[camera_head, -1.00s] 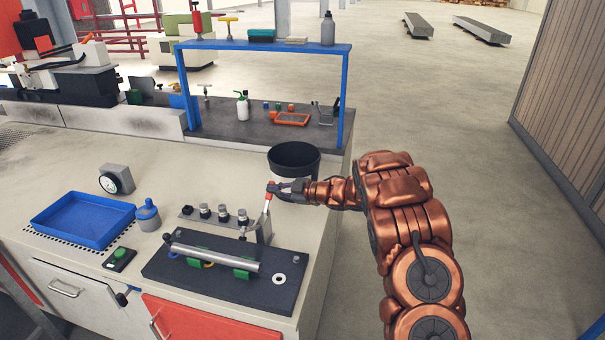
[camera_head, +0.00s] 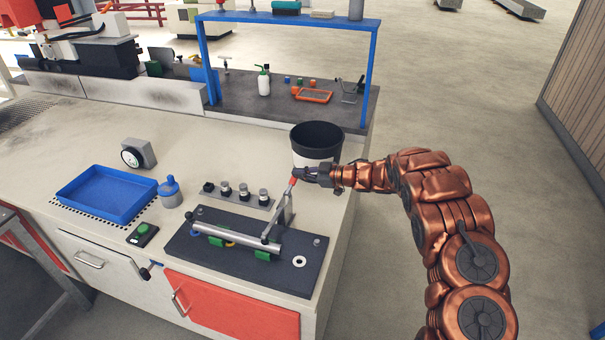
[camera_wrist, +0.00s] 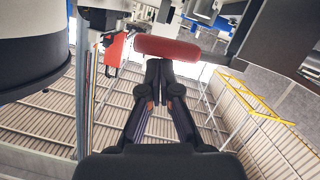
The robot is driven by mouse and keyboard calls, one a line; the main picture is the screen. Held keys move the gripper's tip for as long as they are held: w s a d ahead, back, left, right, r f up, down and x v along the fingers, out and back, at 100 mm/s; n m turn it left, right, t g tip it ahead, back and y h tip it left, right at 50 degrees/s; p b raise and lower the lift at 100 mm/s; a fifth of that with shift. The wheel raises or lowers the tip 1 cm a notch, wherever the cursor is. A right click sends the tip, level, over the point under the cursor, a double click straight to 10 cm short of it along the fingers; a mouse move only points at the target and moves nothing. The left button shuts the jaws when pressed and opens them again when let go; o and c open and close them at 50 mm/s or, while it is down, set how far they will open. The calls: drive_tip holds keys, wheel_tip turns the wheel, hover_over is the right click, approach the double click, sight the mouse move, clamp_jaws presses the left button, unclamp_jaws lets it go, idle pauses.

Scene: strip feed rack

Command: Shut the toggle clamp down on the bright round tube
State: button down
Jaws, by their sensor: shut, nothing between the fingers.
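The bright round tube (camera_head: 235,236) lies across green supports (camera_head: 264,255) on a dark base plate (camera_head: 205,258). The toggle clamp (camera_head: 279,217) stands behind the tube's right end. Its silver arm slopes down to the tube, and its tip overlaps the tube; I cannot tell whether it presses on it. Its red handle (camera_head: 293,181) points up, beside my gripper (camera_head: 301,174). My gripper comes from the right and is shut and empty. In the wrist view, the red handle (camera_wrist: 167,48) lies across just beyond my closed fingertips (camera_wrist: 159,64); contact is unclear.
A black-and-white bin (camera_head: 316,153) stands close behind my gripper. Several dark-topped posts (camera_head: 243,192) stand behind the plate. A blue tray (camera_head: 105,196), a blue bottle (camera_head: 170,191) and a green button box (camera_head: 143,234) are to the left.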

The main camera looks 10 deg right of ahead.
idle(0.5)
drive_tip(key=s+d+r+b, duration=0.1)
drive_tip(key=s+d+r, duration=0.4)
drive_tip(key=d, duration=0.3)
drive_tip(key=shift+d+r+b, duration=0.2)
drive_tip(key=shift+r+b, duration=0.15)
drive_tip(key=shift+r, duration=0.35)
drive_tip(key=shift+w, duration=0.1)
